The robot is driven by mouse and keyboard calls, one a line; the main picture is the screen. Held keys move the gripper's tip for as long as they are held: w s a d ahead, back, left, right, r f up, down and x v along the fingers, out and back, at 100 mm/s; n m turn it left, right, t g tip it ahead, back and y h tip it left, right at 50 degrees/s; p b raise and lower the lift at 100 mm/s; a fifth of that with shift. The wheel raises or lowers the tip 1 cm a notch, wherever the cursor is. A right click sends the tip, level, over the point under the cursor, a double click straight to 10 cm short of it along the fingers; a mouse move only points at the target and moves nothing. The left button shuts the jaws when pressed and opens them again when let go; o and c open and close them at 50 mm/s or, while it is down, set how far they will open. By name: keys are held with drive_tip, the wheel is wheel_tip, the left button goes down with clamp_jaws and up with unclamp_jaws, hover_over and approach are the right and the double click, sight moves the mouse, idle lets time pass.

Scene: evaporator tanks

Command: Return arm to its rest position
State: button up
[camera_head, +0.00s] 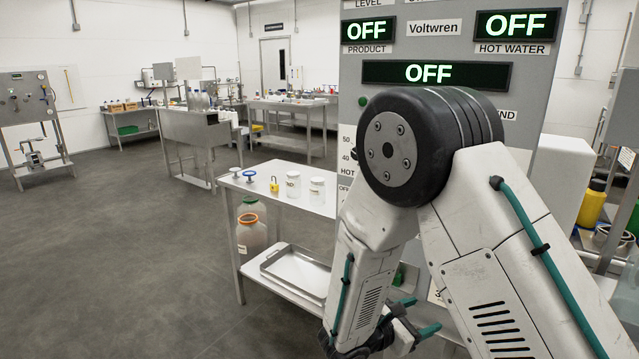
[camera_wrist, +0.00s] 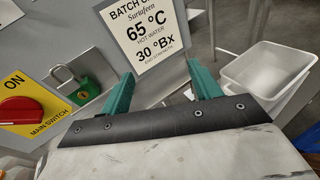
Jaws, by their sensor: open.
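My arm fills the right half of the head view, folded at its elbow in front of the control panel (camera_head: 436,93). My gripper (camera_head: 420,317) is low in that view, partly hidden by my arm. In the wrist view my gripper (camera_wrist: 162,88) shows two teal fingers spread apart with nothing between them. Beyond the fingers is a white batch sign (camera_wrist: 149,35) reading 65 °C hot water and 30 °Bx. A red main switch (camera_wrist: 21,110) on a yellow plate is at the left. A padlock with a green body (camera_wrist: 86,90) hangs beside it.
The panel's displays read OFF. White bins (camera_wrist: 268,70) stand at the wrist view's right. Open floor (camera_head: 120,260) lies left.

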drive_tip(key=s+d+r+m+g+y, duration=0.2)
drive_tip(key=s+d+r+m+g, duration=0.1)
drive_tip(key=s+r+m+g, duration=0.3)
drive_tip(key=s+d+r+m+g+y, duration=0.1)
drive_tip(key=s+d+r+m+g, duration=0.3)
drive_tip(key=s, duration=0.4)
drive_tip(key=s+a+r+m+t+y, duration=0.3)
drive_tip(key=s+r+m+y, duration=0.8)
drive_tip(key=s, duration=0.3)
drive_tip(key=shift+s+a+r+m+t, duration=0.2)
drive_tip(key=shift+r+m+t, duration=0.2)
drive_tip(key=shift+r+m, duration=0.25)
drive_tip(key=shift+c, duration=0.3)
